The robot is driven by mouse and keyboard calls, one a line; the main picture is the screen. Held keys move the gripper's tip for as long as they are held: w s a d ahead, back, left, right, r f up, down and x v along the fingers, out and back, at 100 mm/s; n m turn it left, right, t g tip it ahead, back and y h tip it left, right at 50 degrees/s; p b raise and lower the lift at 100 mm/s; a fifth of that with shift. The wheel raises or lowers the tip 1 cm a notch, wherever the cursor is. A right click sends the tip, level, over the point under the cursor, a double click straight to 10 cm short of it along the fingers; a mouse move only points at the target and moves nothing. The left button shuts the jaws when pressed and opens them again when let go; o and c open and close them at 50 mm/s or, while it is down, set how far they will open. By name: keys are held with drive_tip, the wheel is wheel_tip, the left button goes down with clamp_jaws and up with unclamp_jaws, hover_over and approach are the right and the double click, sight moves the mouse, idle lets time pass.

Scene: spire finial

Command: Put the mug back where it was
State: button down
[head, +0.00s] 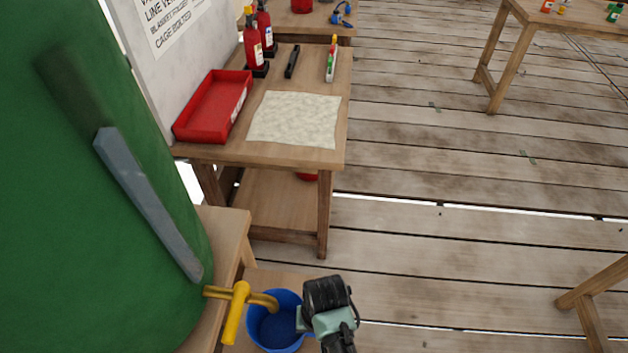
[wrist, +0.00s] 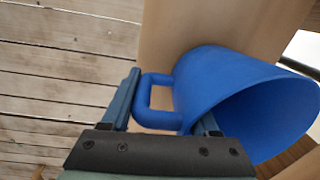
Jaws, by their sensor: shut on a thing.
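The blue mug (head: 268,333) is at the bottom of the head view, its open top facing up, just below and beside the yellow tap (head: 238,305). My gripper (head: 303,319) is at the mug's right side. In the wrist view the mug (wrist: 225,85) fills the right half, and my gripper's fingers (wrist: 168,108) stand either side of its square handle (wrist: 150,92), shut on it. Whether the mug's base touches the wooden surface under it is hidden. The mug's inside looks plain blue.
A big green barrel (head: 80,200) with a grey bar stands at left, carrying the tap. Beyond is a wooden table (head: 205,152) with a red tray (head: 182,134), a pale cloth (head: 295,118), red bottles (head: 252,45) and small items. Plank floor (head: 450,220) at right is mostly clear.

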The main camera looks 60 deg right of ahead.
drive_tip(key=shift+f, duration=0.35)
drive_tip(key=shift+f, duration=0.2)
drive_tip(key=shift+c, duration=0.7)
unclamp_jaws()
drive_tip(key=r, duration=0.4)
drive_tip(key=r+p, duration=0.1)
drive_tip(key=r, duration=0.7)
drive_tip(key=shift+s+d+p, duration=0.2)
drive_tip(key=shift+s+p, duration=0.1)
drive_tip(key=shift+s, duration=0.05)
drive_tip(key=shift+r, duration=0.2)
drive_tip(key=shift+s, duration=0.1)
